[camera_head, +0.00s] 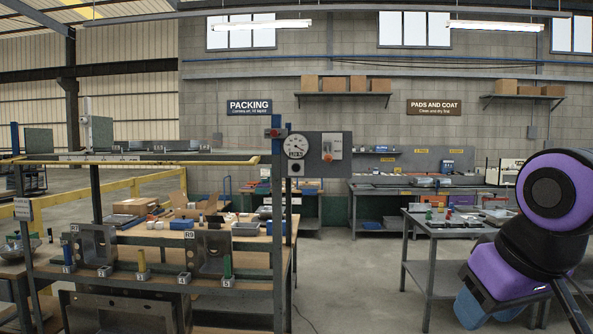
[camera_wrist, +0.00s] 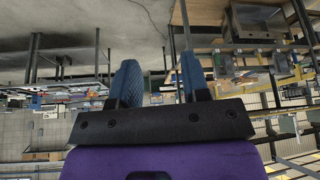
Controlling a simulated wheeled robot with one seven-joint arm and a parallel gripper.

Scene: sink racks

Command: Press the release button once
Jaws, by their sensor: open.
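I cannot tell for sure which control is the release button. A small control box with a red button (camera_head: 273,133) sits on the blue-topped post of the rack in the camera_head view. A round dial gauge (camera_head: 296,147) hangs beside it, with a small dark box with a pale round spot (camera_head: 296,169) below. A grey wall box with a red and an orange button (camera_head: 332,147) is just to the right. My gripper (camera_wrist: 160,86) shows two blue fingers spread apart with nothing between them. In the camera_head view my purple arm is at the far right, well away from these controls.
The rack (camera_head: 150,275) at left holds grey brackets and several coloured pegs. A wooden workbench (camera_head: 250,240) with boxes stands behind it. A grey table (camera_head: 440,228) with small parts is near my arm. Open floor (camera_head: 350,275) lies between rack and table.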

